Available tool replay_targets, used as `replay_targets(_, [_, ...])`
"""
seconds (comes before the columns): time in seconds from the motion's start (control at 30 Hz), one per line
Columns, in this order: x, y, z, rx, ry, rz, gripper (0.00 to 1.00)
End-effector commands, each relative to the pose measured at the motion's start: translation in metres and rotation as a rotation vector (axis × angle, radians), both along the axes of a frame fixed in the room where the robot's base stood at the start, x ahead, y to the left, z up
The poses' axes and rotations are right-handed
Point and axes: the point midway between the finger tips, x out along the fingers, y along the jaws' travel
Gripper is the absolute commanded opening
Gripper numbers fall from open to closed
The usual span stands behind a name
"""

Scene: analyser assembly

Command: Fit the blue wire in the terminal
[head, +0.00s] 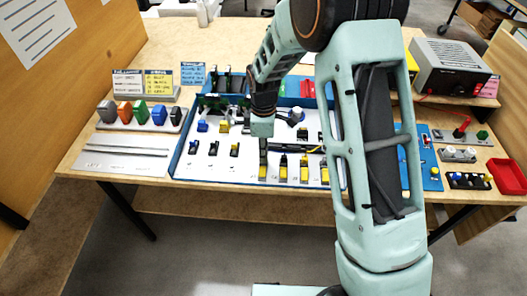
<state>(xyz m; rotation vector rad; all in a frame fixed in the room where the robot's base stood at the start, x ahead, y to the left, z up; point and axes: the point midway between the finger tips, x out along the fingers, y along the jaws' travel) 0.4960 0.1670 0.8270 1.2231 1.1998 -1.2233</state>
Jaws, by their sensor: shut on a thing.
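My gripper (263,152) points straight down over the front part of the white assembly board (215,171) in the head view. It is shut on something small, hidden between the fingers. I cannot make out a blue wire there. The fingertips are right above or at a yellow terminal (262,172). From this distance I cannot tell whether they touch it. More yellow terminals stand in a row to its right, the nearest one (283,173) with a dark top. My forearm hides the board's right part.
Small blue (194,147) and yellow parts stand on the board's left. Coloured blocks (140,113) and a grey plate (123,155) lie farther left. A power supply (449,67), a red bin (507,177) and a blue panel (430,163) are on the right.

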Motion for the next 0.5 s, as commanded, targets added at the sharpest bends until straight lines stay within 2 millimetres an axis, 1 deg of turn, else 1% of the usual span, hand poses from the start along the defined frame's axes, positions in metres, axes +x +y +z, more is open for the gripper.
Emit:
replay_targets(0.2, [0.0000,-0.0001,-0.0010,0.000,0.000,0.000,0.00])
replay_targets(0.23, [0.0000,-0.0001,-0.0010,0.000,0.000,0.000,0.13])
replay_targets(0.4, [0.0000,0.0000,-0.0009,0.000,0.000,0.000,0.31])
replay_targets(0.5, [0.0000,-0.0001,-0.0009,0.000,0.000,0.000,0.31])
